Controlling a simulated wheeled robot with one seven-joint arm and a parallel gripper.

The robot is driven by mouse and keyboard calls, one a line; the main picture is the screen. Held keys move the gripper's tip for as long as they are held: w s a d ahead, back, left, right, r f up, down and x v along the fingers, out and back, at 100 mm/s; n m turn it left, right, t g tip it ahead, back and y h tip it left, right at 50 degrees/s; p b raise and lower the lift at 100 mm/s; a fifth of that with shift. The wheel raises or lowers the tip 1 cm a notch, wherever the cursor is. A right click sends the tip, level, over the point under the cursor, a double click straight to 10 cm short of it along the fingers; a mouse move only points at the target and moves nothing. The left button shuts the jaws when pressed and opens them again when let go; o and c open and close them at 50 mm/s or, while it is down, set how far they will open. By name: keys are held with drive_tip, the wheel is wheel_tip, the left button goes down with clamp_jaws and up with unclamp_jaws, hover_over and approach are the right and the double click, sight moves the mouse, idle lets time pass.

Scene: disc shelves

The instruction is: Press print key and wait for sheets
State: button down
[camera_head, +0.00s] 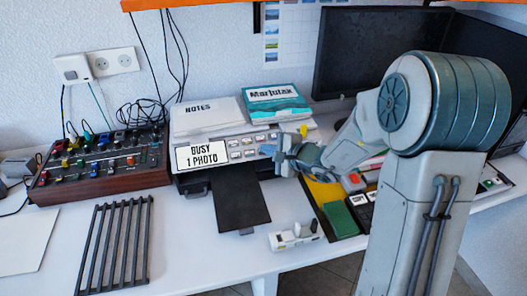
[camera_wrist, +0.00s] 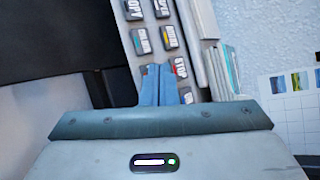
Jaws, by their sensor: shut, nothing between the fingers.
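The printer (camera_head: 222,170) stands on the desk, with a white display (camera_head: 203,156) that reads "BUSY 1 PHOTO". Its keys (camera_head: 248,146) sit right of the display. In the wrist view are a key lettered SCAN (camera_wrist: 141,41), a key with yellow lettering (camera_wrist: 169,37) and one lettered STOP in red (camera_wrist: 180,68). I cannot make out a print key. The black output tray (camera_head: 240,207) is out in front, and no sheet shows on it. My gripper (camera_head: 280,153) is shut and empty at the right end of the key panel; its fingertips (camera_wrist: 159,70) cover part of it. Contact cannot be told.
A notes stack (camera_head: 207,115) and a teal-and-white box (camera_head: 276,102) lie on top of the printer. A mixer-like console (camera_head: 103,167) and a black rack (camera_head: 115,245) are at left. A small white device (camera_head: 296,237) lies right of the tray. A monitor (camera_head: 375,50) stands behind.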

idle(0.4)
drive_tip(key=shift+s+d+r, duration=0.1)
drive_tip(key=shift+s+r, duration=0.25)
drive_tip(key=shift+r, duration=0.35)
